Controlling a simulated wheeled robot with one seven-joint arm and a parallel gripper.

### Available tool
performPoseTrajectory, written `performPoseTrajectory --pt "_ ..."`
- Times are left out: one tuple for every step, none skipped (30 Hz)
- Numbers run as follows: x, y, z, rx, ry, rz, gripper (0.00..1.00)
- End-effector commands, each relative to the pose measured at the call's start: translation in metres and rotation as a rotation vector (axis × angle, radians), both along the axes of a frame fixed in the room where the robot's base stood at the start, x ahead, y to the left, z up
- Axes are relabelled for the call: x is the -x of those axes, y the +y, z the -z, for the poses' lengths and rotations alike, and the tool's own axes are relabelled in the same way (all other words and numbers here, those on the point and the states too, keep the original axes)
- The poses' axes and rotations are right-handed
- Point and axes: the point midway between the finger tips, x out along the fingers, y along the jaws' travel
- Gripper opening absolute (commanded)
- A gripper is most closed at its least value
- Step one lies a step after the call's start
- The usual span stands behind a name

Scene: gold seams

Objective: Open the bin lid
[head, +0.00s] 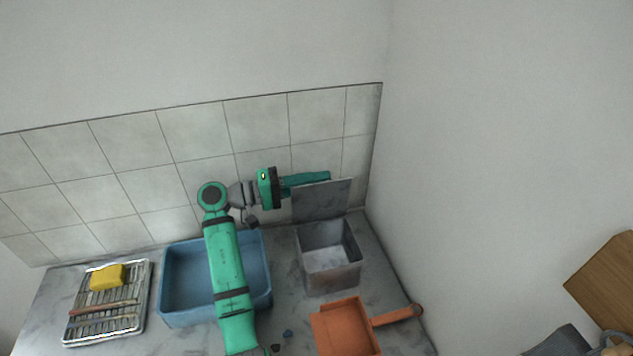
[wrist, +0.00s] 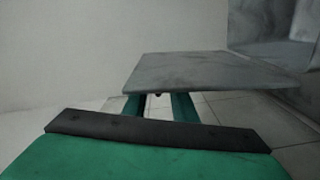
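The bin (head: 330,270) is a grey metal box on the counter, right of the blue basin, and its mouth is uncovered. Its flat grey lid (head: 322,201) stands raised, roughly upright, at the bin's back edge. My gripper (head: 318,178) is at the lid's top edge, its green fingers reaching rightward along the back of the lid. In the wrist view the lid (wrist: 212,72) crosses in front of the fingers and hides their tips. A gap shows between the two fingers, with no thing held there. I cannot tell whether they touch the lid. A bin wall (wrist: 275,30) shows at upper right.
A blue basin (head: 180,283) stands left of the bin, under my arm. A rack (head: 140,310) with a yellow sponge (head: 107,277) is at far left. An orange dustpan (head: 345,328) lies in front of the bin. The tiled wall (head: 255,125) is close behind my gripper.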

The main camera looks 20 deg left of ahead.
Motion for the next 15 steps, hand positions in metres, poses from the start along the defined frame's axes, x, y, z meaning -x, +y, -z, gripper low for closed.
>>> performPoseTrajectory --pt "0.0 0.001 -0.001 -0.001 -0.001 0.0 0.25" --pt "0.001 0.002 -0.001 0.0 -0.001 -0.001 0.25" --pt "0.002 0.004 -0.001 0.0 -0.002 -0.001 0.25" --pt "0.003 0.006 -0.001 0.001 -0.002 -0.002 0.25" --pt "0.005 0.009 -0.001 0.001 -0.002 -0.002 0.25" --pt "0.008 0.013 -0.001 0.0 -0.001 -0.003 0.25" --pt "0.011 0.017 -0.001 0.0 -0.001 -0.003 0.25" --pt "0.013 0.021 -0.001 0.0 -0.001 -0.003 0.25" --pt "0.017 0.027 -0.001 0.002 -0.001 -0.004 0.25" --pt "0.021 0.032 -0.001 0.001 0.0 -0.003 0.25" --pt "0.024 0.037 -0.001 0.001 0.0 -0.003 0.25" --pt "0.028 0.043 -0.001 0.0 -0.001 -0.004 0.25" --pt "0.032 0.048 -0.001 0.0 -0.001 -0.003 0.25" --pt "0.035 0.053 -0.001 0.0 -0.001 -0.004 0.25" --pt "0.039 0.059 0.0 0.0 0.0 -0.003 0.25"
